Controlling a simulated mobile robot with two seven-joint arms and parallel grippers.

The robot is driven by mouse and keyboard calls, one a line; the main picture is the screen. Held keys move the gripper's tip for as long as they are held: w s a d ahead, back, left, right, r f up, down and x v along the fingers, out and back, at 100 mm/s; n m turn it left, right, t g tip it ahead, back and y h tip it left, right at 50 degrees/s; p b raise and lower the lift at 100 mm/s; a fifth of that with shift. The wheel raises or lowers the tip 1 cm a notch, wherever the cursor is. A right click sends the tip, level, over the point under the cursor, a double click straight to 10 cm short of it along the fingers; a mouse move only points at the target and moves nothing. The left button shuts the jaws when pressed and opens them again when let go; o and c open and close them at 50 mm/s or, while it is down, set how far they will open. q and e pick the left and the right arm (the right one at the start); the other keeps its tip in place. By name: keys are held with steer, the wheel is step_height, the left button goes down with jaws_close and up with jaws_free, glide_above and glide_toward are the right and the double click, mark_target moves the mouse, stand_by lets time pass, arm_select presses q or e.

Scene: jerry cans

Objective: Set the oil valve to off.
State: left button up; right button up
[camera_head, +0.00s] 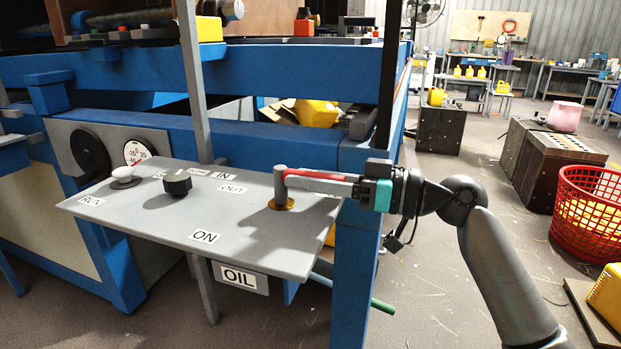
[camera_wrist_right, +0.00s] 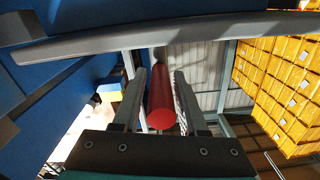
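The oil valve (camera_head: 281,190) stands on a grey tilted panel (camera_head: 150,225), with a grey upright stem on a brass-coloured base. Its red lever (camera_head: 315,175) points right, away from the stem, toward the panel's right edge. An ON label (camera_head: 205,237) lies left of the valve, and an OIL label (camera_head: 239,278) is below the panel. My right gripper (camera_head: 338,184) is around the lever from the right. In the right wrist view the red lever (camera_wrist_right: 161,100) runs between both fingers (camera_wrist_right: 160,85), with narrow gaps beside it. The gripper looks open. My left gripper is not in view.
A black knob (camera_head: 177,183) and a white knob (camera_head: 122,174) stand on the panel's left part. A blue frame post (camera_head: 352,270) stands below the panel's right edge. A red basket (camera_head: 590,215) is on the floor at right. Floor right of the frame is partly free.

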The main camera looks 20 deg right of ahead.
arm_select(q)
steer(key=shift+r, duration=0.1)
arm_select(e)
steer(key=shift+o, duration=1)
steer(key=shift+s+d, duration=0.3)
steer(key=shift+d, duration=0.15)
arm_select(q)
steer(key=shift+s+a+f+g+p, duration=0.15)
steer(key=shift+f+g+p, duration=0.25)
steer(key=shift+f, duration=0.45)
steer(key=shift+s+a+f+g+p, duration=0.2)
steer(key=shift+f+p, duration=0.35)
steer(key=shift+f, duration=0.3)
arm_select(e)
steer(key=v, duration=1.4)
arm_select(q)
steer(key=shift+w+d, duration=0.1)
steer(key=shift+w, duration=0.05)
arm_select(e)
steer(key=shift+s, duration=0.1)
